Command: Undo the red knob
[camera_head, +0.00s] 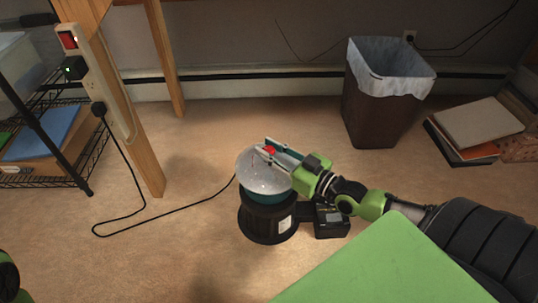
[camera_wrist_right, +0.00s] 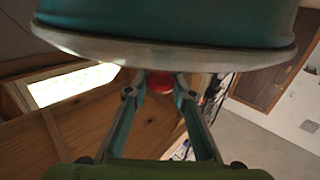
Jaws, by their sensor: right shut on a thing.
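The red knob (camera_head: 270,150) sits on top of a round pale speckled lid (camera_head: 258,178). The lid covers a teal body (camera_head: 266,195) on a black round base (camera_head: 262,222) on the floor. My right gripper (camera_head: 268,147) reaches over the lid from the right and is shut on the knob. The wrist view also shows the red knob (camera_wrist_right: 159,82) between the two fingertips (camera_wrist_right: 158,84), under the edge of the lid and teal body. The fingers partly hide the knob. My left gripper is not visible; only a green and black piece of mine shows at the lower left corner.
A black box (camera_head: 331,221) sits against the base's right side. A black cord runs left across the floor to a power strip (camera_head: 98,85) on a wooden leg. A lined bin (camera_head: 380,115) and a stack of books (camera_head: 475,135) stand behind right. Floor to the left is mostly clear.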

